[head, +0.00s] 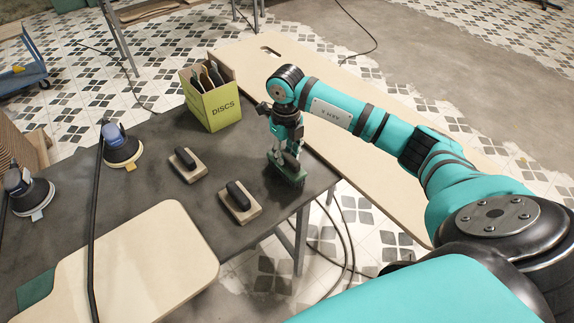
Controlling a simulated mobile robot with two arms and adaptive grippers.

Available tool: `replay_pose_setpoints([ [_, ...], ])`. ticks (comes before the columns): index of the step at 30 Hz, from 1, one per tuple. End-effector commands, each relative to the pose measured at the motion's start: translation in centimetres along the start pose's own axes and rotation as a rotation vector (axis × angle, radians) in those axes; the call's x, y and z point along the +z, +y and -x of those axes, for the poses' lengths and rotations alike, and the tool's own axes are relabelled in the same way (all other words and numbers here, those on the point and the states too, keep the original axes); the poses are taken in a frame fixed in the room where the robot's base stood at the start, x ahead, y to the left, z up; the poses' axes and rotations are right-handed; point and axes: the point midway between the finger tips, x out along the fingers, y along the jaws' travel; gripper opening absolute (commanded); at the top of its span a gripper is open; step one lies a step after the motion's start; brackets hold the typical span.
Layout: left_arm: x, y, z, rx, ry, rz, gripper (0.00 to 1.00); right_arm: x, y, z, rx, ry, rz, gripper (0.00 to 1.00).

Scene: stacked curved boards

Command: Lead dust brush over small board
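The dust brush (289,176), a green block with a dark handle, is near the right edge of the dark table. My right gripper (287,152) points down at it, with its fingers at the brush's handle. Whether the fingers are closed on the handle is too small to tell. The brush appears to be at the table top. The small board (130,265), pale with rounded corners, lies at the front left of the table, apart from the brush. My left gripper is not in view.
Two sanding blocks (187,164) (240,202) lie between brush and board. A yellow-green DISCS box (212,100) stands behind. A dark cable (95,220) crosses the small board's left side. A large pale board (385,190) is beyond the table.

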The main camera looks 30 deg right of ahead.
Motion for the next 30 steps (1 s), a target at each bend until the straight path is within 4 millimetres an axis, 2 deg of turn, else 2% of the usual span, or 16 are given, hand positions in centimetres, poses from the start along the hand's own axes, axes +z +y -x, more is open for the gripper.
replay_pose_setpoints([
  [1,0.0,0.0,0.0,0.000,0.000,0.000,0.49,0.0,0.0,0.0,0.000,0.000,0.000,0.11],
  [4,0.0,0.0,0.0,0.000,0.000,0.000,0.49,0.0,0.0,0.0,0.000,0.000,0.000,0.00],
  [14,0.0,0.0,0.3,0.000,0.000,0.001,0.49,0.0,0.0,0.4,0.000,-0.001,0.000,0.00],
  [30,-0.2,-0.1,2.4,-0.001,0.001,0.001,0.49,0.0,0.0,3.6,-0.001,-0.001,0.000,0.00],
])
